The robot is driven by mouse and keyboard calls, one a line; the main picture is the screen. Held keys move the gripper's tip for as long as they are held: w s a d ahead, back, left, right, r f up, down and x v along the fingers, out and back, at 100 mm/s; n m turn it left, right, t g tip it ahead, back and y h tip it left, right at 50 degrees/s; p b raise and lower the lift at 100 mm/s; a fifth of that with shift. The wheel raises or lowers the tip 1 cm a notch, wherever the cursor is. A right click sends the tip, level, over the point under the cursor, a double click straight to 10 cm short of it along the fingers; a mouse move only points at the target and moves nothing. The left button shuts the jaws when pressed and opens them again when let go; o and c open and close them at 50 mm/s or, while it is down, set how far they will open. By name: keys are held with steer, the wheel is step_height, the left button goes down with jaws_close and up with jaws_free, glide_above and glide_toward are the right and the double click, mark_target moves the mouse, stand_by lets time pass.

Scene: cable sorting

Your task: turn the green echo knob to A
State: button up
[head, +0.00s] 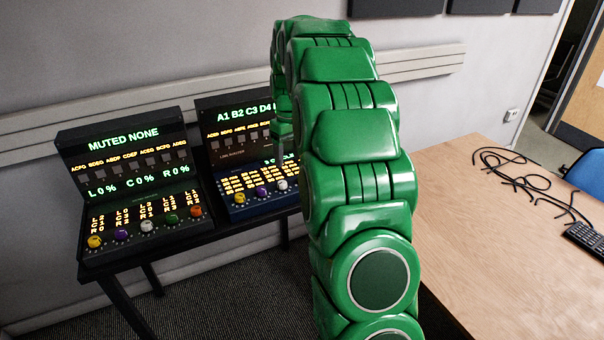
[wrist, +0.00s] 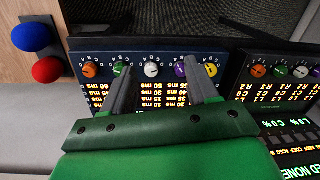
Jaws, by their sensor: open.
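Two control consoles stand side by side. In the wrist view, the blue panel (wrist: 228,62) of one carries a row of orange, green, white, purple and yellow knobs with letters around them and "ms" values beside. Its green knob (wrist: 118,69) is partly covered by my gripper's left finger; its pointer setting is too small to read. In the head view my arm hides that knob. My gripper (wrist: 157,64) is open and empty, its fingers spread on either side of the white knob (wrist: 152,70). I cannot tell whether the left finger touches the green knob.
The other console (head: 125,180), showing "MUTED NONE", has another green knob (head: 171,219). Blue (wrist: 30,37) and red (wrist: 47,70) balls show at left in the wrist view.

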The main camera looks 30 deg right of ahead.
steer(key=shift+n, duration=0.3)
steer(key=w+d+f, duration=0.2)
steer(key=d, duration=0.1)
steer(key=w+d+f, duration=0.2)
steer(key=w, duration=0.1)
steer(key=w+d+f, duration=0.3)
steer(key=shift+d, duration=0.3)
steer(key=shift+a+f, duration=0.2)
steer(key=shift+f, duration=3.6)
steer(key=c, duration=1)
